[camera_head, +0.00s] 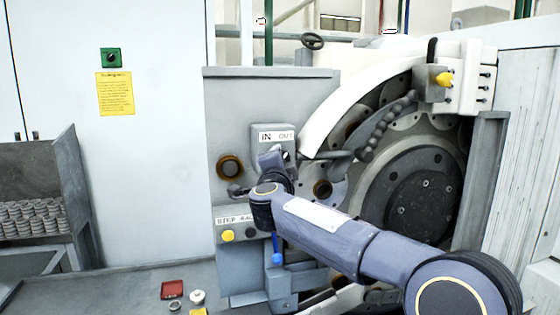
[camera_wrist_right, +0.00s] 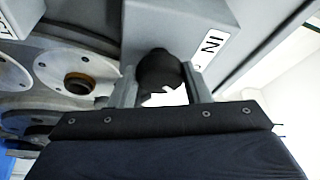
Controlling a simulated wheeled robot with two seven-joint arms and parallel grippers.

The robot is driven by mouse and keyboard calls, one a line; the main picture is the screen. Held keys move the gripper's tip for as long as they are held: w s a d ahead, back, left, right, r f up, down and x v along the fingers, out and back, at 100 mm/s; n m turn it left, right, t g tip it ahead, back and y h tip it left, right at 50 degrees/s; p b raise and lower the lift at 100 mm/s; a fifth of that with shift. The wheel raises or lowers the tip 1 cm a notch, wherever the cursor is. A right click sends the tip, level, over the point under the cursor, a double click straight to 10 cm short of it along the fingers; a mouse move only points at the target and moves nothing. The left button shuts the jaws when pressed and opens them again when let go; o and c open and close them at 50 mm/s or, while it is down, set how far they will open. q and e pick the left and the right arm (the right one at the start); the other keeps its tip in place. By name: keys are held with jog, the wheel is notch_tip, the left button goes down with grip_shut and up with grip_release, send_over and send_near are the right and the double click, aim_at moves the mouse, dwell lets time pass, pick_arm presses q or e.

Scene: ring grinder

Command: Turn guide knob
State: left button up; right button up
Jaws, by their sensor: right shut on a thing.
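The guide knob is a dark round knob (camera_wrist_right: 160,70) below the IN/OUT label (camera_wrist_right: 210,48) in the right wrist view. It sits on a grey box on the machine front. My right gripper (camera_wrist_right: 163,82) has one finger on each side of the knob and is shut on it. In the head view the right gripper (camera_head: 272,160) is at the IN OUT box (camera_head: 272,133), and the gripper mostly hides the knob. My left gripper is not in view.
A brown-ringed round knob (camera_head: 229,167) is left of the gripper. A yellow button (camera_head: 228,236) and a blue-tipped lever (camera_head: 277,258) are below. The large grinding wheel (camera_head: 425,195) is at right.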

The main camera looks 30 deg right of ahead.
jog(key=o, duration=0.9)
jog(key=shift+o, duration=0.2)
jog(key=b+v, duration=0.2)
jog(key=v, duration=0.5)
jog(key=shift+s+a+b, duration=0.2)
jog(key=shift+s+b, duration=0.1)
jog(key=shift+s, duration=0.05)
jog(key=shift+f, duration=0.1)
